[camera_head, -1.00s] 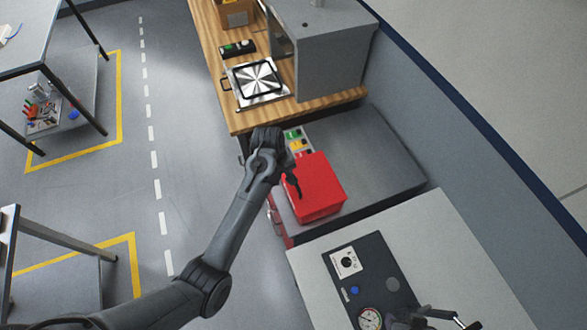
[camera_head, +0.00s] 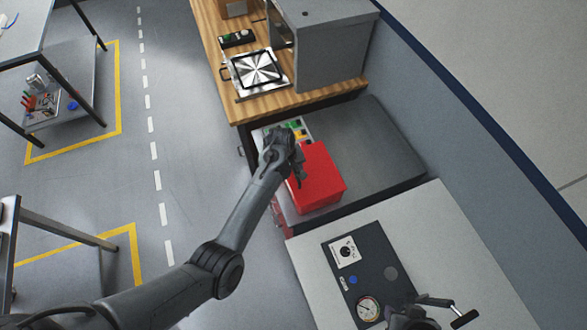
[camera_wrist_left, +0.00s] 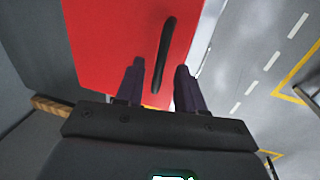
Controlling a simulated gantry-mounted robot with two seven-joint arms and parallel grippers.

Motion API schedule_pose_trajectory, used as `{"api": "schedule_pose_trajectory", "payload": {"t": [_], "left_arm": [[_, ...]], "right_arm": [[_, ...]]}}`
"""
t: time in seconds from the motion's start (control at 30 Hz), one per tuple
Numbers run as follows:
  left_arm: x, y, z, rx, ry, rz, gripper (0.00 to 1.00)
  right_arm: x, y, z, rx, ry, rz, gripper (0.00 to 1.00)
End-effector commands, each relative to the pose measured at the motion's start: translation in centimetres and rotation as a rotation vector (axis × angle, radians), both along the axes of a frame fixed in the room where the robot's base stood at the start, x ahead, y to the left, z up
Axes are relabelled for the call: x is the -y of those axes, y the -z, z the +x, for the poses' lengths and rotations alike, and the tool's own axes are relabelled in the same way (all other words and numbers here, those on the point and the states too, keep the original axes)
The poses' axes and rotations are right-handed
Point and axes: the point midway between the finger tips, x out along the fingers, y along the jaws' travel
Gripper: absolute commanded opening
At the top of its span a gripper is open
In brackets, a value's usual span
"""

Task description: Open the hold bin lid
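The hold bin appears to be the red box (camera_head: 318,178) with its lid shut, on the dark bench in the head view. Its red top also fills the upper middle of the left wrist view (camera_wrist_left: 115,35). A black bar handle (camera_wrist_left: 164,50) stands on this red face. My left gripper (camera_head: 300,180) is at the bin's left edge. In the wrist view its two fingers (camera_wrist_left: 160,68) are apart, with the handle lying between them in the picture; contact cannot be told. My right gripper (camera_head: 440,308) is partly visible at the bottom right, its fingers unclear.
A grey panel with a gauge (camera_head: 368,308) and a dial (camera_head: 346,252) lies on the pale table in front. Behind the bin, a wooden bench (camera_head: 240,108) bears a metal plate (camera_head: 258,68) and a grey cabinet (camera_head: 325,50). Small coloured parts (camera_head: 299,130) sit beside the bin.

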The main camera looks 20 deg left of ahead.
Motion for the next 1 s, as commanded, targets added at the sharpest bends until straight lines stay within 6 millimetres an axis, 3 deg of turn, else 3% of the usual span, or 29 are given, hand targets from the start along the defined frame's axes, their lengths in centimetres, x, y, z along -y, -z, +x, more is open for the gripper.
{"api": "schedule_pose_trajectory", "payload": {"t": [0.4, 0.47, 0.67, 1.0], "left_arm": [[0.14, 0.75, 0.08, 0.001, 0.000, -0.001, 0.38], [0.14, 0.74, 0.08, 0.001, 0.000, -0.001, 0.32], [0.14, 0.74, 0.08, 0.001, 0.000, -0.001, 0.01], [0.13, 0.72, 0.09, 0.000, 0.000, 0.000, 0.00]], "right_arm": [[0.00, 0.01, 0.02, 0.001, 0.000, 0.000, 0.43], [0.03, 0.02, 0.02, 0.000, -0.001, -0.001, 0.43], [0.18, 0.03, 0.01, 0.000, -0.005, -0.008, 0.43], [0.23, 0.03, 0.02, 0.000, -0.006, -0.009, 0.43]]}}
